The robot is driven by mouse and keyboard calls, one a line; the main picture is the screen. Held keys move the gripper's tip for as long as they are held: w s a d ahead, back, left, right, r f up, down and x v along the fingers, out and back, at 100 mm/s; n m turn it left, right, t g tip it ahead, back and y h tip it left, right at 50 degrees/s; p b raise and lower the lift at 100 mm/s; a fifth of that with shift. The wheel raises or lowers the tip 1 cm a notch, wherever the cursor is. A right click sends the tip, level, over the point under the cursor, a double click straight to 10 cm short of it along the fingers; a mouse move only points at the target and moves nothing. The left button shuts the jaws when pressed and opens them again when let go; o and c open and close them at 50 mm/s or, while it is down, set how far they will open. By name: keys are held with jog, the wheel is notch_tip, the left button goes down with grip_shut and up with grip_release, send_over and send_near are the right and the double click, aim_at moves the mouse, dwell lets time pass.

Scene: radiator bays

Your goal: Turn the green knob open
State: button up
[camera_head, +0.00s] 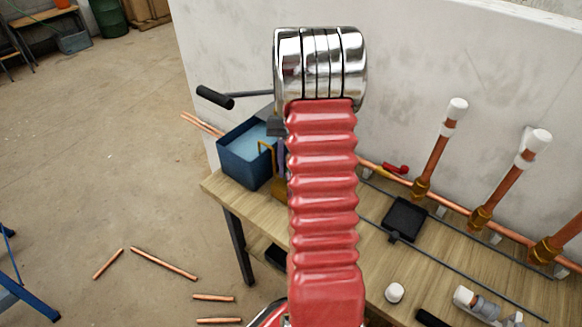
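I see no green knob in the head view. My red ribbed arm with a shiny metal joint fills the middle of the picture and covers part of the bench and wall. My gripper is not visible. Copper pipes with white caps, one pipe on the left (436,155) and one further right (507,178), rise from brass fittings on a copper line (452,205) along the wall. A small red lever (396,168) sits on this line, just right of my arm.
A wooden bench (460,255) stands against the pale wall (420,60). On it are a blue bin (243,157), a black tray (404,219) and small white and grey fittings (478,303). A black-gripped handle (215,97) juts out left. Copper offcuts (163,262) lie on the floor.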

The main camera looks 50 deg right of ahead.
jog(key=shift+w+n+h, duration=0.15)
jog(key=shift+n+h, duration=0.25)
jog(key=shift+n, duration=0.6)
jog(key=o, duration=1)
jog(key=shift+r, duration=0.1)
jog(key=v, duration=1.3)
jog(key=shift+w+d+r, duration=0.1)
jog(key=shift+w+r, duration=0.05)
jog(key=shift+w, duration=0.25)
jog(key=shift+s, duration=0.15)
